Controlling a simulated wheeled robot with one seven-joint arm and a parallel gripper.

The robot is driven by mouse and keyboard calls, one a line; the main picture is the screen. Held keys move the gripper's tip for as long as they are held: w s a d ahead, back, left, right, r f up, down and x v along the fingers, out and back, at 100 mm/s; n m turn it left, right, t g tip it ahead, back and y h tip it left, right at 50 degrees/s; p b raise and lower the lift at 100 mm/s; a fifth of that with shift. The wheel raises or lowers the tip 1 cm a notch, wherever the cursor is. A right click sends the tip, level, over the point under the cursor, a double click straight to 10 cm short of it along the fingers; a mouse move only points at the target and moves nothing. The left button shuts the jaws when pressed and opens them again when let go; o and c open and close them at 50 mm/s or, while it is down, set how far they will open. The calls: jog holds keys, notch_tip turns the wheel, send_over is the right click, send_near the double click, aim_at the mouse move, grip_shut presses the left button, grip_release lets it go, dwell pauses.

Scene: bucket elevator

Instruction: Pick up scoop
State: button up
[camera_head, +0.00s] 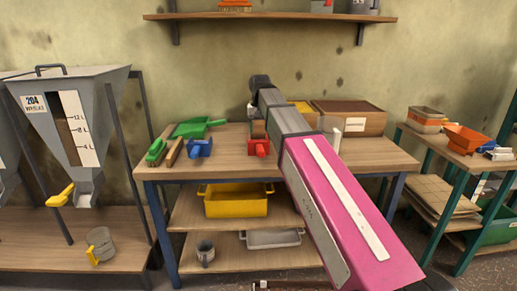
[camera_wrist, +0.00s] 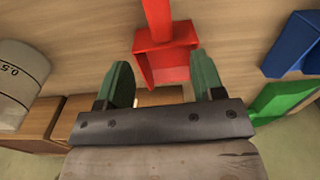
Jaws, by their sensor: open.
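A red scoop (camera_head: 258,148) lies on the wooden workbench (camera_head: 330,158), just left of my arm. In the wrist view the red scoop (camera_wrist: 168,62) is just beyond my fingertips, its pan across the gap and its handle running to the top edge. My gripper (camera_wrist: 163,75) is open, with its two green fingers apart and nothing held between them. Contact with the scoop cannot be told. A blue scoop (camera_head: 200,148) lies to the left; it also shows in the wrist view (camera_wrist: 292,48). In the head view my gripper is hidden behind my arm.
A green dustpan (camera_head: 196,127) and a green brush (camera_head: 156,150) lie at the bench's left. A large brown box (camera_head: 350,118) stands at the back right. In the wrist view a grey cup (camera_wrist: 20,78) is at left. The bench's front strip is clear.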

aim_at(259, 145)
notch_tip(259, 145, down, 4)
jog(key=shift+r, duration=0.1)
jog(key=shift+s+f, duration=0.25)
jog(key=shift+f, duration=0.35)
jog(key=f, duration=0.4)
jog(key=shift+s, duration=0.2)
jog(key=shift+c, duration=0.3)
jog(key=c, duration=1)
